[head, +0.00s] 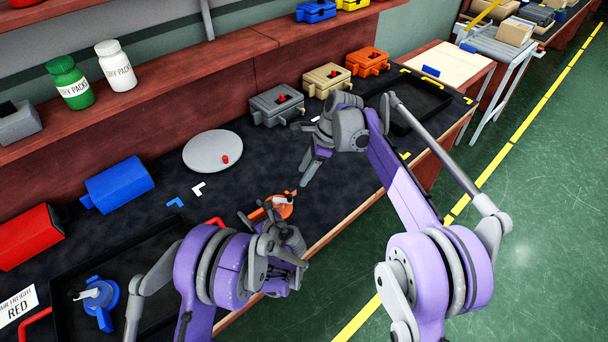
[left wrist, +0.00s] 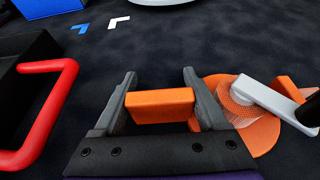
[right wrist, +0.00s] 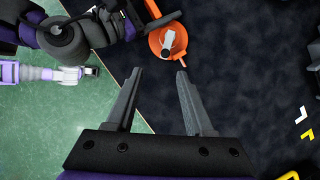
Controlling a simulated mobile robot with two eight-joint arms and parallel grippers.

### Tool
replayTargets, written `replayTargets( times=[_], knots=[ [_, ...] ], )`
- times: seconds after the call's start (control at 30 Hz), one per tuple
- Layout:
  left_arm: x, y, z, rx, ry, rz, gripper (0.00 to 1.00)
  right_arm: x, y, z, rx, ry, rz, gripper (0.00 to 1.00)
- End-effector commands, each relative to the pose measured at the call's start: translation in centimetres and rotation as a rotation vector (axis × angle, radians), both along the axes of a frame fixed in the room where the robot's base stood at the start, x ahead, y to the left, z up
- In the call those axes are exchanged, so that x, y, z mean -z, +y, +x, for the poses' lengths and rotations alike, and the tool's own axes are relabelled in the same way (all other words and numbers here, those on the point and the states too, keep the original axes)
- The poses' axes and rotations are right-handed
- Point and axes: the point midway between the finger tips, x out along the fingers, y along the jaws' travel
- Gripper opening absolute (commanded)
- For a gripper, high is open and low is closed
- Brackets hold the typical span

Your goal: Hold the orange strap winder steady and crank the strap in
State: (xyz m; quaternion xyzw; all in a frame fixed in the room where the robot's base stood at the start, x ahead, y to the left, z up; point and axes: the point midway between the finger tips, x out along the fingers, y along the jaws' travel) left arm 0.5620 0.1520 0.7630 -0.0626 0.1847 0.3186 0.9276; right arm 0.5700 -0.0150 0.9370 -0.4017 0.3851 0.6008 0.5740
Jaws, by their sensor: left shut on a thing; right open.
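The orange strap winder (head: 285,209) lies on the dark mat near the bench's front edge. In the left wrist view its round orange body (left wrist: 252,134) sits right of the fingers, with a pale grey crank arm (left wrist: 272,100) ending in a dark knob. My left gripper (head: 256,218) is shut on the winder's orange handle (left wrist: 160,106), which lies between its fingers. My right gripper (head: 306,172) is open and empty, beyond the winder. In the right wrist view the winder (right wrist: 168,42) shows ahead of the open fingers (right wrist: 158,82), apart from them.
A black tray (head: 70,268) with red handles holds a blue winder (head: 100,298) at the left. A round grey plate (head: 205,152), blue box (head: 118,184) and grey box (head: 276,104) stand farther back. Another black tray (head: 428,97) is at right. Mat around the winder is clear.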

Motion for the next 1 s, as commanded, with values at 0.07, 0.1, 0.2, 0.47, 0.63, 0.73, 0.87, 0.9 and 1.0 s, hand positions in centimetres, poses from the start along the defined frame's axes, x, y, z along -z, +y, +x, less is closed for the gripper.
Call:
replayTargets(
  times=[0.07,0.1,0.2,0.47,0.63,0.73,0.87,0.9,1.0],
  knots=[
    [0.0,0.0,0.0,0.001,0.000,-0.002,0.00,0.0,0.3,-0.7,0.058,-0.001,0.000,0.53],
    [0.0,0.0,0.0,0.001,0.000,-0.002,0.00,0.1,0.3,-0.9,0.083,-0.002,0.000,0.53],
    [0.0,0.0,0.0,0.001,-0.001,-0.001,0.00,0.1,0.4,-1.2,0.127,-0.001,0.001,0.53],
    [0.0,0.0,0.0,0.001,-0.001,-0.001,0.00,0.1,0.4,-1.4,0.156,-0.002,0.002,0.53],
    [0.0,0.0,0.0,0.001,-0.001,-0.001,0.00,0.2,0.4,-1.3,0.154,0.000,0.002,0.53],
    [0.0,0.0,0.0,0.001,-0.001,-0.001,0.00,0.2,0.2,-0.7,0.136,0.000,0.002,0.53],
    [0.0,0.0,0.0,0.001,-0.001,-0.001,0.00,0.2,-0.3,0.6,0.097,-0.001,0.002,0.53],
    [0.0,0.0,0.0,0.001,-0.001,-0.001,0.00,0.3,-0.4,0.7,0.088,-0.001,0.002,0.53],
    [0.0,0.0,0.0,0.001,-0.001,-0.001,0.00,1.0,0.0,0.8,0.082,-0.001,0.003,0.53]
  ],
)
